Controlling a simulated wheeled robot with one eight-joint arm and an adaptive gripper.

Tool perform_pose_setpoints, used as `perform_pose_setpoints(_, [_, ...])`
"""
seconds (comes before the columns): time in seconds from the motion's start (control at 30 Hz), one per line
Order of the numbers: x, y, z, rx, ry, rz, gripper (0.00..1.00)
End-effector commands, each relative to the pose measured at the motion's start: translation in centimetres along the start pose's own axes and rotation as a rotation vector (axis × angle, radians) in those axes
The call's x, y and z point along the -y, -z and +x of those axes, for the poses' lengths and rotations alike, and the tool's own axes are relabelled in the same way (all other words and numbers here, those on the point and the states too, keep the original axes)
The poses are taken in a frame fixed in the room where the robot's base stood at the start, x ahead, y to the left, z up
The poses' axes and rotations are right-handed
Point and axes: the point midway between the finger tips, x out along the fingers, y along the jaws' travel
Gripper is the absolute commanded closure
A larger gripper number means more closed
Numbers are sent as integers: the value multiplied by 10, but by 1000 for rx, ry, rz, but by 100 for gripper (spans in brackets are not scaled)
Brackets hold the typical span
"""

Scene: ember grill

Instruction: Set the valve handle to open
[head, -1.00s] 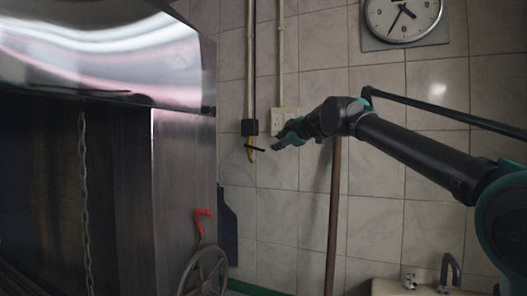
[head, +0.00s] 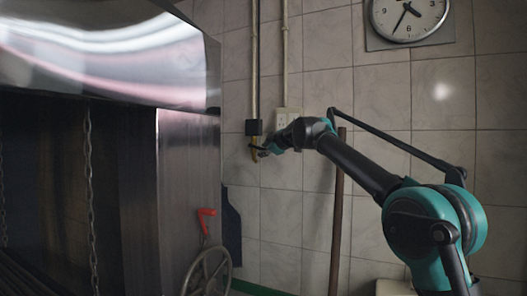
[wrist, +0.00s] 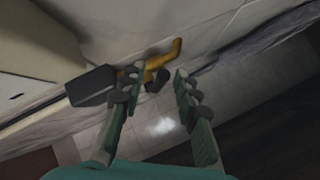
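A yellow gas pipe (head: 254,142) with a dark valve handle hangs under a black box (head: 252,127) on the tiled wall. In the wrist view the yellow pipe (wrist: 164,57) shows just beyond my fingertips, with the black box (wrist: 92,87) to the left. A short dark piece, which looks like the valve handle (wrist: 160,80), lies between the fingers. My gripper (head: 264,151) is beside the valve in the head view. In the wrist view my gripper (wrist: 158,72) is open, a finger on each side of the dark piece. I cannot tell whether either touches it.
A white socket plate (head: 288,117) is on the wall just right of the valve. The metal grill hood (head: 110,55) fills the left, with a hanging chain (head: 90,190). A handwheel with a red grip (head: 206,213) stands below. A brown pole (head: 337,225) rises behind my arm.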

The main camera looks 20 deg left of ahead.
Motion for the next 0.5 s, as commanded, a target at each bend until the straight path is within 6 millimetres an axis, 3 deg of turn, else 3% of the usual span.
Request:
perform_pose_setpoints(0.37, [0, 0, 5, 0, 0, 0, 68])
perform_pose_setpoints(0.5, [0, 0, 5, 0, 0, 0, 82])
